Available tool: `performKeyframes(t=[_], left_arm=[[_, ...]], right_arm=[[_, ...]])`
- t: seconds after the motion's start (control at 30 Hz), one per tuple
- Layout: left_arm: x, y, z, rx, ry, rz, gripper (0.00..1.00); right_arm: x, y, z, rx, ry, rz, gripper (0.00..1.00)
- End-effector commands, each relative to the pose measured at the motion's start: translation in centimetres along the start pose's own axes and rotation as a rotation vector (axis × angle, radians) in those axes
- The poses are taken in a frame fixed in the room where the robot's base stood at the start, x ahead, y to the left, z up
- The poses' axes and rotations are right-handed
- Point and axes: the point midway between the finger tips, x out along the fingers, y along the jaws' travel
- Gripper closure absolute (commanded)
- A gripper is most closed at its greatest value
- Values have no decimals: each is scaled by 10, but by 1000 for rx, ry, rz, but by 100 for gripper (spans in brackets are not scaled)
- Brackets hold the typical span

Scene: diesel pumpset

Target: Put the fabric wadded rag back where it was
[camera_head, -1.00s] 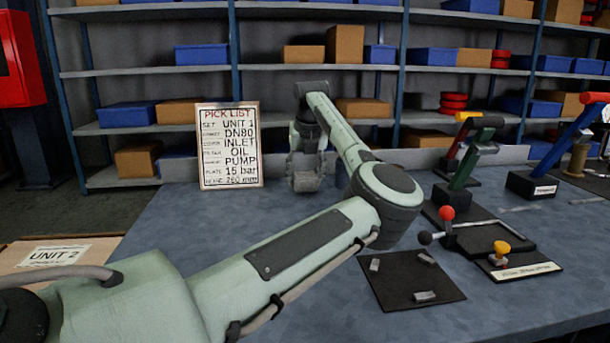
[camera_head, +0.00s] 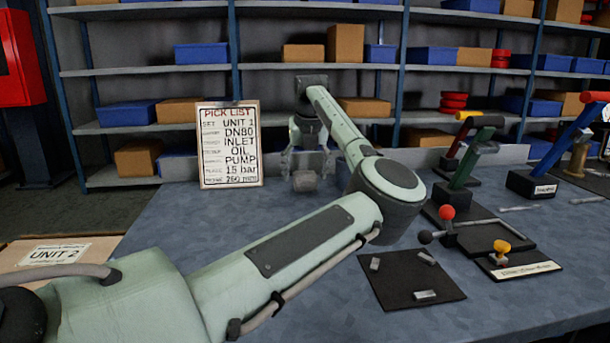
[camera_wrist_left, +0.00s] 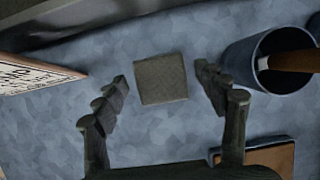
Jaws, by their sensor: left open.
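A grey-brown, squarish wad that looks like the fabric rag (camera_wrist_left: 161,80) lies on the blue-grey bench in the left wrist view. In the head view it is a small dull lump (camera_head: 304,182) at the back of the bench. My left gripper (camera_head: 305,171) is above it, pointing down. Its fingers (camera_wrist_left: 162,74) are spread on both sides of the rag, with a gap on each side in the wrist view. My right gripper is not in view.
The framed pick list (camera_head: 230,145) stands left of the gripper. In the wrist view a dark round container (camera_wrist_left: 268,62) with a brown handle is to the right, and a brown flat item (camera_wrist_left: 270,158) is below it. A black mat (camera_head: 410,280) with small metal pieces lies at front right.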

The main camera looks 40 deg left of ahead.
Motion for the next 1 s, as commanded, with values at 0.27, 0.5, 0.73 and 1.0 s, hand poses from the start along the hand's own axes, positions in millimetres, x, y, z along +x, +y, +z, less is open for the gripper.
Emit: performKeyframes(t=[0.27,0.5,0.73,1.0], left_arm=[[-60,-1,0,0,-3,-3,29],[-100,-1,0,0,-1,-1,29],[-111,0,0,0,0,-1,29],[-111,0,0,0,0,0,29]], right_arm=[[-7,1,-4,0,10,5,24],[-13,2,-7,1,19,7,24],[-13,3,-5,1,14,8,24],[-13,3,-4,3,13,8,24]])
